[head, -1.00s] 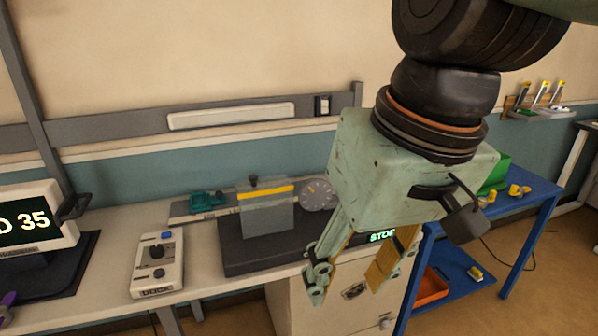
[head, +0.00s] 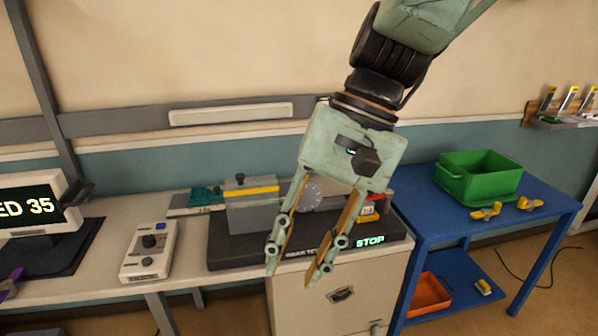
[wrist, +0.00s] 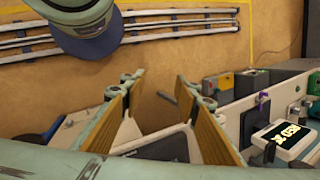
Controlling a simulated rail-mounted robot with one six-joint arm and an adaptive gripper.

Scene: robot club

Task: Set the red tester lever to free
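The tester (head: 222,256) is a dark flat base on the bench with a grey block, a round dial (head: 314,194) and a green lit "STOP" display (head: 370,240). A small red part with a yellowish label (head: 368,210) shows at its right end, partly behind my gripper; I cannot tell whether it is the red lever or how it is set. My gripper (head: 294,270) is open and empty, pointing down in front of the tester and hiding part of it. In the wrist view its two fingers (wrist: 160,95) stand apart with nothing between them.
A grey control box (head: 150,250) with knobs and a monitor (head: 30,205) stand left on the bench. At right, a blue table (head: 425,190) bears a green bin (head: 480,177) and yellow pieces; an orange tray (head: 428,295) sits on its lower shelf.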

